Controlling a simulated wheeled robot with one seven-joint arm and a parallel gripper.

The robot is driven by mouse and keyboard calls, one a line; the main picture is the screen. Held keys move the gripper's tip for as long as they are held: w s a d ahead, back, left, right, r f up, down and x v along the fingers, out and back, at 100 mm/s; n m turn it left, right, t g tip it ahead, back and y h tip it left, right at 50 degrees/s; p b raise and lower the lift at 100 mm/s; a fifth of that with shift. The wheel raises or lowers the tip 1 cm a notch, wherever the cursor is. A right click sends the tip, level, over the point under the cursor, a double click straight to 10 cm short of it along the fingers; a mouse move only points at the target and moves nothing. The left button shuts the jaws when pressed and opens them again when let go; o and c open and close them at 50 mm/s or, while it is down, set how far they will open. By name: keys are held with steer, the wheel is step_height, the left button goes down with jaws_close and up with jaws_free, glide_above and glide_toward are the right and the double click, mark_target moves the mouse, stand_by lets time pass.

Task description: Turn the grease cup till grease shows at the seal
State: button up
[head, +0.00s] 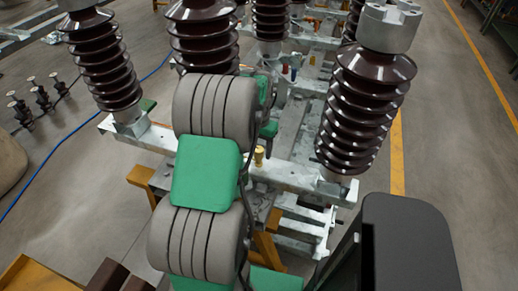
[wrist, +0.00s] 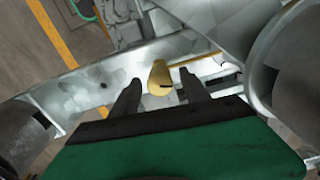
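The grease cup (wrist: 159,80) is a small brass-yellow piece on the grey metal frame beam in the wrist view, with a short dark mark low on its right side. It also shows as a small yellow piece in the head view (head: 259,155), just right of my arm. My gripper (wrist: 161,76) has its two dark fingers apart, one on each side of the cup, with a visible gap on both sides. The fingers appear not to touch it. In the head view my own arm hides the gripper's fingers. I cannot make out the seal or any grease.
Brown ribbed insulators stand around the frame, at the left (head: 104,62), at the right (head: 362,112) and behind my arm (head: 202,38). The galvanised beam (head: 300,178) runs across under the cup. A blue cable (head: 50,172) lies on the floor at left. Open floor lies at right.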

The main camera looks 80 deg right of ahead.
mark_target(259, 149)
steer(key=shift+r, duration=0.1)
step_height(259, 149, up, 8)
steer(key=shift+f+b, duration=0.2)
steer(key=shift+b, duration=0.1)
stand_by(0.4)
